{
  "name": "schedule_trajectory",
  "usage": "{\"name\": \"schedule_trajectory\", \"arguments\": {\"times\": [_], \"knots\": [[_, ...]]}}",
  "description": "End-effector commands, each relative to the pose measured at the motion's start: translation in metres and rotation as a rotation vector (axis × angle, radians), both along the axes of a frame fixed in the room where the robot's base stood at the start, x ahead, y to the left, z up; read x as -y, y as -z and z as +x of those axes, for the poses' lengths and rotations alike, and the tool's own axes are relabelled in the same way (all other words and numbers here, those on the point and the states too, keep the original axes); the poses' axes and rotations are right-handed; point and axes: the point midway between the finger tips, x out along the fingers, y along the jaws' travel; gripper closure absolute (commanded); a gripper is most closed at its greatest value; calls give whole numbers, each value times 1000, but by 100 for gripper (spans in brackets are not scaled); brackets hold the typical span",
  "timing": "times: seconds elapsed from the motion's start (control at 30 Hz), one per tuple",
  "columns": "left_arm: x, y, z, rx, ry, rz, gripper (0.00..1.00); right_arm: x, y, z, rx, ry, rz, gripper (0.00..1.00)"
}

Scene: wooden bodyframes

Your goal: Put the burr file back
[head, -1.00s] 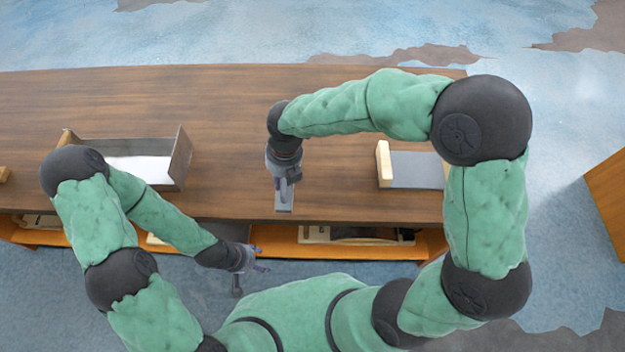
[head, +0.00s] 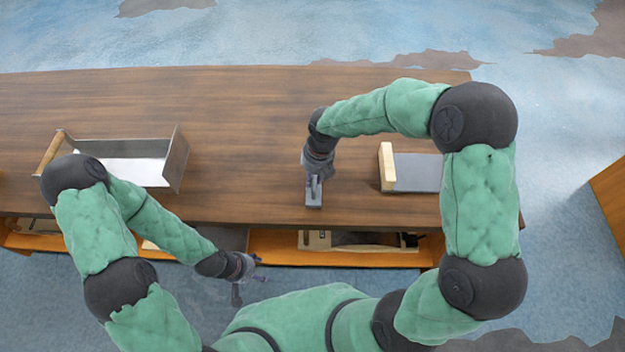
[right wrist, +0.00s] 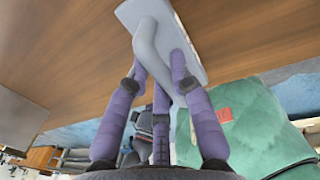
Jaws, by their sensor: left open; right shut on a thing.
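The burr file looks like a grey flat plate with a curved grey handle; it fills the top of the right wrist view (right wrist: 190,50) and shows small in the head view (head: 314,204). My right gripper (head: 314,186) is shut on its handle, with purple fingers (right wrist: 158,82) around it in the right wrist view. The file is over the front part of the wooden table (head: 250,110); I cannot tell whether it touches the top. My left gripper (head: 248,270) is open and empty, low in front of the table's front edge.
A metal tray with a wooden bar (head: 170,165) stands on the table at left. A grey slab with a pale wooden end (head: 387,166) lies to the right of the file. A lower shelf holds a wooden-framed item (head: 316,241). The table's middle is clear.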

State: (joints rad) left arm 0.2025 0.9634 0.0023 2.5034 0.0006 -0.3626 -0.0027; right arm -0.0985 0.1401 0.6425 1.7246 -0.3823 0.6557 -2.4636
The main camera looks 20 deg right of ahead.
Motion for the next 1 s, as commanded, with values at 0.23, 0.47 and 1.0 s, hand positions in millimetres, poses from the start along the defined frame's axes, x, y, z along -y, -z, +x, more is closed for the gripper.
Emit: {"name": "schedule_trajectory", "arguments": {"times": [0.23, 0.47, 1.0], "knots": [[0, 7, 0, 0, 0, 0, 38, 0, 12, 0, 1, 1, 0, 100], [0, 6, 0, 0, 0, 0, 38, 0, 13, 0, -1, 1, 0, 53], [0, -5, 0, 0, 0, 0, 38, 3, -15, 0, 3, 1, 0, 53]]}}
